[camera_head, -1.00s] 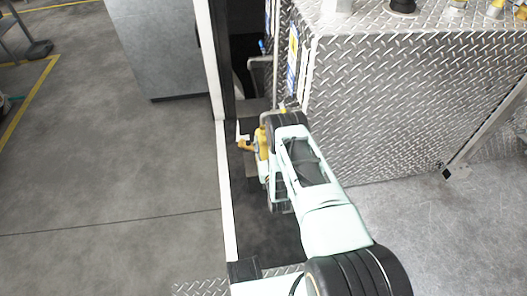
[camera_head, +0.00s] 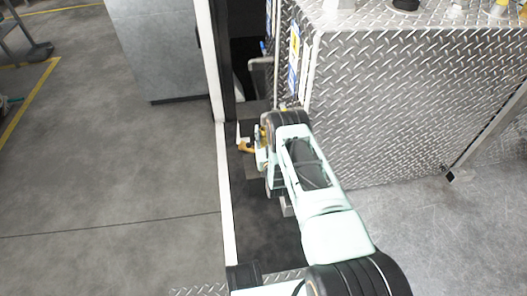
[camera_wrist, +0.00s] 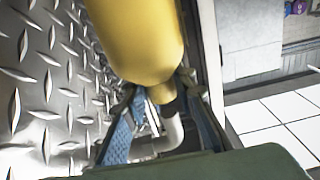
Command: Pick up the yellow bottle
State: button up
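The yellow bottle (camera_wrist: 140,35) fills the top middle of the wrist view, and its narrow lower end points down between the fingers. My gripper (camera_wrist: 160,88) has its two blue-padded fingers apart, one on each side of that end. I see no clear squeeze on the bottle, and the contact at the tips is hard to make out. In the head view a small yellow part (camera_head: 246,148) shows just left of my wrist. My arm hides most of the rest there.
A diamond-plate metal box (camera_head: 400,110) stands close to the right of my arm. A white upright post (camera_head: 226,180) runs along the left of the narrow recess. A grey cabinet (camera_head: 155,50) stands farther left, with open floor (camera_head: 110,170) in front.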

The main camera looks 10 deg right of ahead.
grip_shut()
jog(key=shift+r, duration=0.15)
jog(key=shift+w+r, duration=0.15)
